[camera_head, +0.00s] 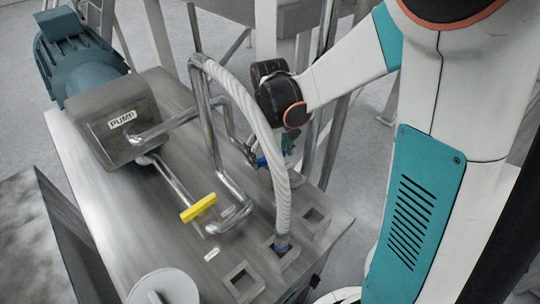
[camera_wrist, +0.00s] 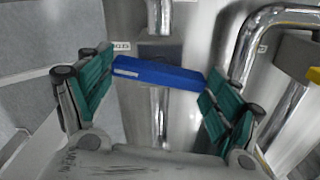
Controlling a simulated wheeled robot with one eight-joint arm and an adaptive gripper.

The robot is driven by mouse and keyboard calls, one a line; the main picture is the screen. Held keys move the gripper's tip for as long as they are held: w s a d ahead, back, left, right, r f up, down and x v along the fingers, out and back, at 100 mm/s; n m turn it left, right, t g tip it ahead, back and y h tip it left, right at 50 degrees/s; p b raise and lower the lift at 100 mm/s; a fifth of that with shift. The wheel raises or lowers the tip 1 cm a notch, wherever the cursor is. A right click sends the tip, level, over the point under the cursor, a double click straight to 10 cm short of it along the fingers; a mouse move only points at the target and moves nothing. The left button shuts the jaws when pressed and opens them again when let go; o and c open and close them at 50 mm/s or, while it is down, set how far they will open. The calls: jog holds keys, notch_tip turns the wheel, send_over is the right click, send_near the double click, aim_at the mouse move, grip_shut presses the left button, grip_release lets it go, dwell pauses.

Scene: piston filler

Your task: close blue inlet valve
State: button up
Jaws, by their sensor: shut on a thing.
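The blue inlet valve handle (camera_wrist: 158,74) is a blue bar that lies nearly level across the wrist view, crosswise over a shiny steel pipe (camera_wrist: 160,18). My gripper (camera_wrist: 157,80) has a green-padded finger at each end of the bar and is shut on it lengthwise. In the head view a small part of the blue handle (camera_head: 262,161) shows behind the white hose, next to my gripper (camera_head: 283,148). The hose and my wrist hide much of the gripper and the valve there.
A yellow valve handle (camera_head: 198,207) sits on the pipework at the left. The ribbed white hose (camera_head: 247,105) arches close in front of my gripper. The pump (camera_head: 123,118) stands on the steel table (camera_head: 130,215). A bent steel pipe (camera_wrist: 250,40) rises close to my right finger.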

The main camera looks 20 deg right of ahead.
aim_at(269, 156)
jog(key=shift+n, duration=0.6)
jog(key=o, duration=1)
jog(key=shift+r, duration=0.1)
notch_tip(269, 156, up, 12)
jog(key=shift+f, duration=0.1)
jog(key=shift+a, duration=0.1)
